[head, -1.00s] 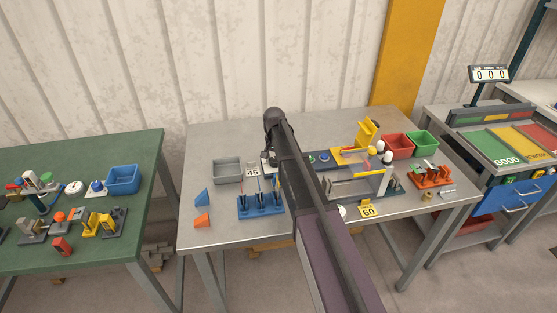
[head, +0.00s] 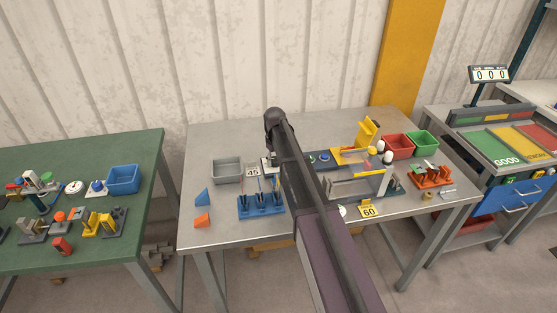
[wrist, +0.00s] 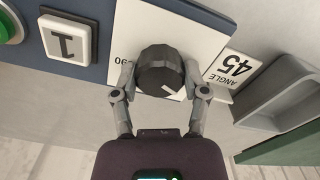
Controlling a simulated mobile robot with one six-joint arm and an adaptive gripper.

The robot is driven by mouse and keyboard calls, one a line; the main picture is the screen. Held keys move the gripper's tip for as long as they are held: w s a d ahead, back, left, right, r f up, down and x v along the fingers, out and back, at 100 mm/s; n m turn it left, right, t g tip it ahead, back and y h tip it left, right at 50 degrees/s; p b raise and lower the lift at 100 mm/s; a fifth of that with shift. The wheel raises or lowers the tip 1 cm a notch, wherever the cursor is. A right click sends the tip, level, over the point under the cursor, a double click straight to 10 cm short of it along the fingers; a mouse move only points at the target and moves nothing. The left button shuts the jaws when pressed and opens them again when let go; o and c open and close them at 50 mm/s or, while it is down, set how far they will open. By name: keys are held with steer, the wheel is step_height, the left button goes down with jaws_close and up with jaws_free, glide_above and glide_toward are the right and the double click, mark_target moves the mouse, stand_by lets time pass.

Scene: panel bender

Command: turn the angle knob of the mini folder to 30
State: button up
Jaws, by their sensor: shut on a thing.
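The angle knob (wrist: 158,72) is a dark, faceted round knob on a white plate (wrist: 205,38) in the wrist view. A white mark on it points to the lower right of the picture. A printed "90" shows at the plate's left; the other dial numbers are hidden or out of view. My gripper (wrist: 159,80) is shut on the knob, one finger at each side. The card reading "ANGLE 45" (wrist: 232,68) lies beside the plate and shows in the head view too (head: 252,170).
A white key marked "1" (wrist: 68,44) and a green button (wrist: 8,27) are left of the knob. A grey bin (wrist: 283,90) is at the right.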

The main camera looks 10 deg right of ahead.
steer(key=shift+s+n, duration=0.2)
steer(key=shift+n, duration=0.4)
steer(key=o, duration=1.1)
steer(key=shift+r, duration=0.1)
steer(key=shift+o, duration=0.2)
steer(key=shift+w, duration=0.1)
steer(key=s+r+m+p, duration=0.2)
steer(key=s+r+p, duration=0.4)
steer(key=s, duration=0.3)
steer(key=s+d+r+m+p, duration=0.1)
steer(key=s+r+m+p, duration=0.1)
steer(key=s+r+p, duration=0.4)
steer(key=s+r+m+p, duration=0.1)
steer(key=s+r+p, duration=0.5)
steer(key=s, duration=0.8)
steer(key=shift+d+r+m+p, duration=0.2)
steer(key=shift+r+m+p, duration=0.15)
steer(key=shift+m+p, duration=0.05)
